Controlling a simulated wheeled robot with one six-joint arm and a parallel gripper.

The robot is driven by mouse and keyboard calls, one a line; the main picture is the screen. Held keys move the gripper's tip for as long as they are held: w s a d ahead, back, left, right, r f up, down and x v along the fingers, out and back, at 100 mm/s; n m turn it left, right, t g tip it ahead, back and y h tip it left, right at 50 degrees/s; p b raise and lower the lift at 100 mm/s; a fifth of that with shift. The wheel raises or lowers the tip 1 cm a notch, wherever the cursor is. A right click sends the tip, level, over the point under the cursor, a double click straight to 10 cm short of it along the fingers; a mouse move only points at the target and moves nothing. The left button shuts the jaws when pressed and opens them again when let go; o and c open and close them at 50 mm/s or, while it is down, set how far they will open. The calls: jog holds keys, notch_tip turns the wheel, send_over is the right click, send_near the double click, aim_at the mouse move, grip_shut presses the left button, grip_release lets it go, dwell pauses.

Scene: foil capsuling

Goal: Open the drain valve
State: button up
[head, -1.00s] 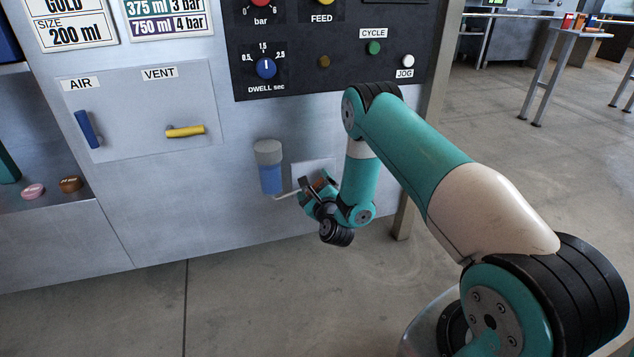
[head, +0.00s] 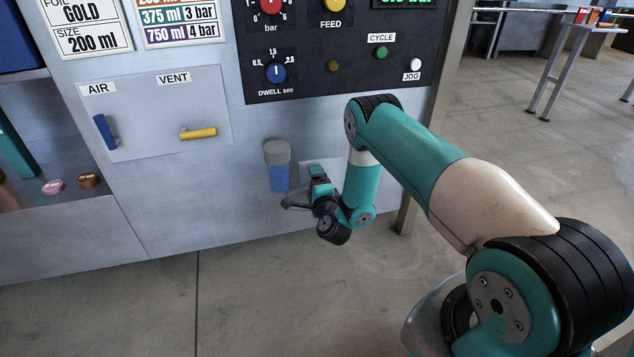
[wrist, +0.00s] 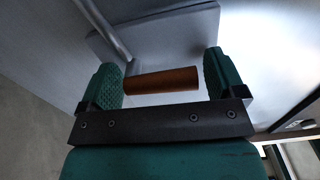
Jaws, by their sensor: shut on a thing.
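The drain valve handle is a short brown cylinder (wrist: 162,80) in the wrist view, in front of a pale grey plate (wrist: 165,35). A grey rod (wrist: 104,28) runs down from the upper left towards my left finger. My gripper (wrist: 163,80) has green ribbed fingers on either side of the brown handle and is shut on it, lengthwise between its ends. In the head view my gripper (head: 305,190) is low at the machine front, just right of the grey-and-blue filter bowl (head: 278,172). The handle is hard to make out there, hidden by my gripper.
The blue AIR lever (head: 105,132) and the yellow VENT lever (head: 198,133) are on a plate to the upper left. The dark control panel (head: 330,70) is above. A metal leg (head: 408,205) stands right of my wrist. The floor in front is clear.

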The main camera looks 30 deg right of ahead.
jog(key=shift+a+f+n, duration=0.1)
jog(key=shift+n, duration=0.3)
jog(key=o, duration=0.7)
jog(key=shift+c, duration=0.2)
jog(key=shift+s, duration=0.1)
jog(key=p+v, duration=1.7)
jog(key=p, duration=0.2)
jog(key=shift+s, duration=0.2)
